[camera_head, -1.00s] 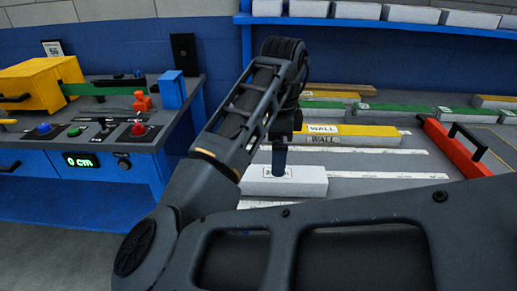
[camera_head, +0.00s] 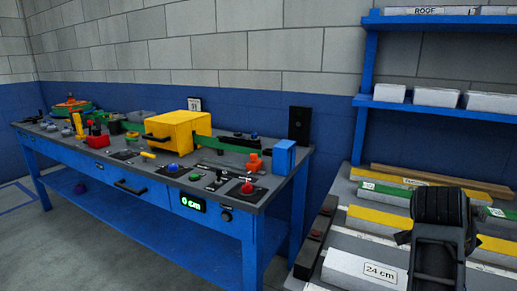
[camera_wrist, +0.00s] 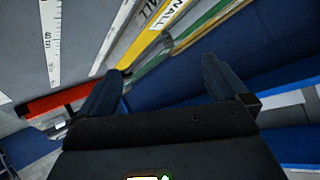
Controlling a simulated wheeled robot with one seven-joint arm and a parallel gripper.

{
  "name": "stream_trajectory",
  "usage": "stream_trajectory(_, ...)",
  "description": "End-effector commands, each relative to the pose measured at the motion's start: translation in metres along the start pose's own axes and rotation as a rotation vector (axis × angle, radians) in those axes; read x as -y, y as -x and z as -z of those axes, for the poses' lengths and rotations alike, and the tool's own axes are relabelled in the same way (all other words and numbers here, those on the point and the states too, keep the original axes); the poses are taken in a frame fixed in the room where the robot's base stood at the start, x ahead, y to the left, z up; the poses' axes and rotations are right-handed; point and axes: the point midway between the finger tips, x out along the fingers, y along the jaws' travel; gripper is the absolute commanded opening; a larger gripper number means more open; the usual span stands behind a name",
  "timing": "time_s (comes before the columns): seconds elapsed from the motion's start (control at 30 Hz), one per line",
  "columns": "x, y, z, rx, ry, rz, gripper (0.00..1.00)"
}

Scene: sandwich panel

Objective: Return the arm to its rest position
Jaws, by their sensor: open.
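My gripper shows in the wrist view (camera_wrist: 160,88) as two dark fingers spread wide apart, with nothing between them. In the head view my dark arm rises at the lower right, in front of the panel table; the gripper's fingers cannot be made out there. A white block labelled 24 cm (camera_head: 365,272) lies on the table just left of the arm.
A blue workbench (camera_head: 130,190) with a yellow machine (camera_head: 180,132), a red button (camera_head: 247,187) and a 0 cm display (camera_head: 193,203) stands at the left. Blue shelves (camera_head: 430,105) with white blocks hang at the upper right. Open floor lies in front of the bench.

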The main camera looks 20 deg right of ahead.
Motion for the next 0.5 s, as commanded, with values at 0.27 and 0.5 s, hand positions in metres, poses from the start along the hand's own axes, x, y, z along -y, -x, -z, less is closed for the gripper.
stream_trajectory(0.27,0.000,0.011,-0.004,-0.194,0.385,0.281,1.00)
stream_trajectory(0.5,-0.016,0.039,-0.044,-0.272,0.688,0.528,1.00)
